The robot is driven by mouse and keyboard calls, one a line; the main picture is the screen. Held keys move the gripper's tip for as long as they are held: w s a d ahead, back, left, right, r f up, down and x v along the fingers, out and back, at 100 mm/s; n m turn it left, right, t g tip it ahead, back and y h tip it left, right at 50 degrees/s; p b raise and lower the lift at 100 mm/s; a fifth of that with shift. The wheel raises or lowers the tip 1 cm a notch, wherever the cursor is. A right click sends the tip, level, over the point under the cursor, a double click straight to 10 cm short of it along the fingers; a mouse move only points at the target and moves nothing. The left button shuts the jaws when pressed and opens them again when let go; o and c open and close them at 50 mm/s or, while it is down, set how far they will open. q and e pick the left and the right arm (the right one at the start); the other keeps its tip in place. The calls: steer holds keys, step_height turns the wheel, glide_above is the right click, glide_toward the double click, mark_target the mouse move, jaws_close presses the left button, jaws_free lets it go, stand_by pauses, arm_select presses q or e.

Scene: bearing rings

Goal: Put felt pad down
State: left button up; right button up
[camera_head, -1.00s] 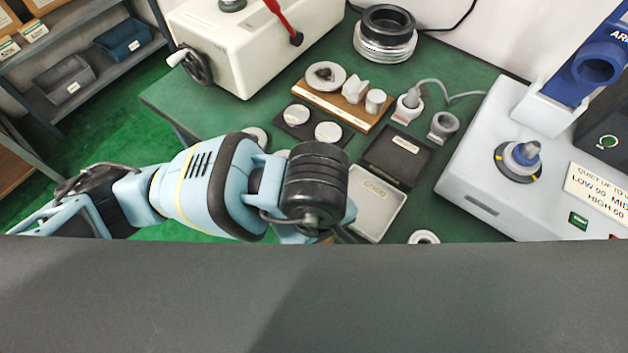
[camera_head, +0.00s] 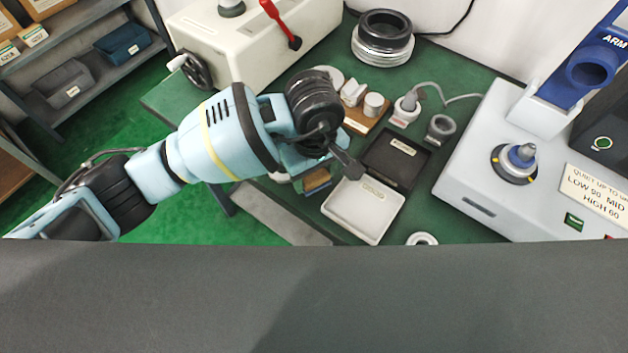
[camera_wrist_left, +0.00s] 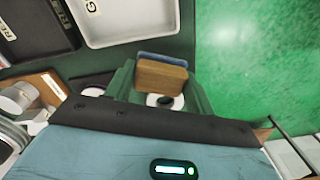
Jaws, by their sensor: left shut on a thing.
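My left gripper (camera_head: 318,174) is over the green bench, just left of the pale tray. It is shut on the felt pad (camera_head: 316,181), a tan wooden block with a blue-grey layer along one side. In the left wrist view the felt pad (camera_wrist_left: 161,75) sits between the fingers of the gripper (camera_wrist_left: 160,82). A pale ring with a dark centre (camera_wrist_left: 166,101) lies beyond the pad, partly hidden by it. My wrist hides part of the bench in the head view. My right gripper is not in view.
The pale tray (camera_head: 345,222) and the black tray (camera_head: 371,163) look empty. A wooden holder (camera_head: 366,122) with pale pieces stands behind them. A ring (camera_head: 422,239) lies at the front edge. A grey machine (camera_head: 468,170) stands right; a cream machine (camera_head: 255,62) stands behind.

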mark_target(314, 185)
arm_select(q)
steer(key=shift+f, duration=1.9)
steer(key=o, duration=0.9)
step_height(314, 185, up, 12)
steer(key=shift+r, duration=0.15)
